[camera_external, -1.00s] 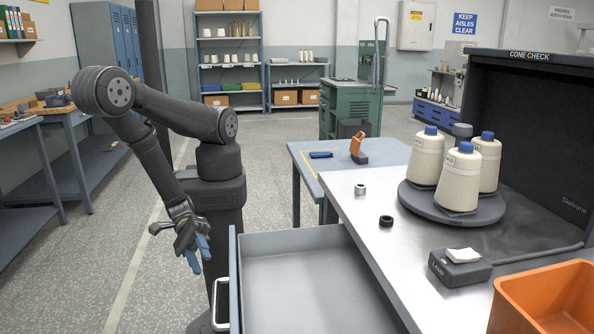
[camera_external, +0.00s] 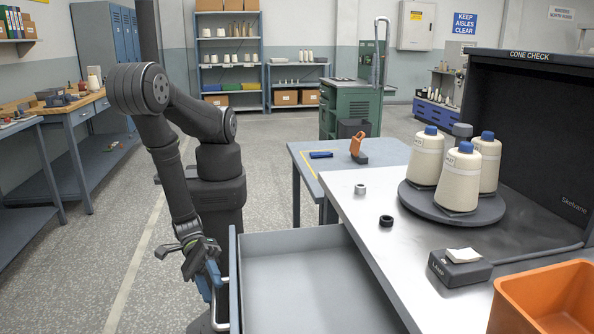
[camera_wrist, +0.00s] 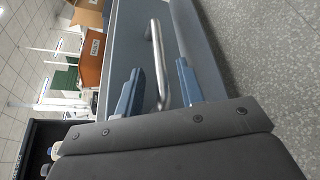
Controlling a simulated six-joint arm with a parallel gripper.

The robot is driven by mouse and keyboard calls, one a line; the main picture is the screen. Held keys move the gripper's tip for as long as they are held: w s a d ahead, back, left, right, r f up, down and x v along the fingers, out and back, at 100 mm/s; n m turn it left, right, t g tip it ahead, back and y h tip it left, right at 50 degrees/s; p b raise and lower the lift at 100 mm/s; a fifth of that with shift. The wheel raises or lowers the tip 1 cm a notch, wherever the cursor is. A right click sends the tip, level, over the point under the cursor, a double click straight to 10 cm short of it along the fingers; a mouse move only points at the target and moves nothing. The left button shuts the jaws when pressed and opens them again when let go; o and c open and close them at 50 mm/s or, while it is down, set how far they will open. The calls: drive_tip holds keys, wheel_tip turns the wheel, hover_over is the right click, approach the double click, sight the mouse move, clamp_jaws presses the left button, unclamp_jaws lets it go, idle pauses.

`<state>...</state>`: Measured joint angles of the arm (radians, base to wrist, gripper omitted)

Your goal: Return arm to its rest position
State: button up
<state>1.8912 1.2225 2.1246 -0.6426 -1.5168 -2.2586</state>
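My gripper (camera_external: 209,284) is low at the left end of the open drawer, pointing down beside its front panel. In the wrist view its two blue fingers (camera_wrist: 160,88) stand apart, with the metal drawer handle (camera_wrist: 156,62) in the gap between them. No firm contact between fingers and handle shows. The drawer (camera_external: 300,275) is pulled out and its visible inside is empty. My arm is bent, reaching down rather than folded up.
An orange bin (camera_external: 548,300) is at front right. Floor to the left is clear.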

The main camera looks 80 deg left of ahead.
sight(217, 294)
drive_tip(key=shift+x, duration=1.8)
drive_tip(key=shift+a, duration=0.1)
drive_tip(key=v, duration=1.1)
drive_tip(key=shift+s+r, duration=0.1)
drive_tip(key=x, duration=1.1)
drive_tip(key=shift+w, duration=0.35)
idle(0.8)
drive_tip(key=shift+o, duration=0.5)
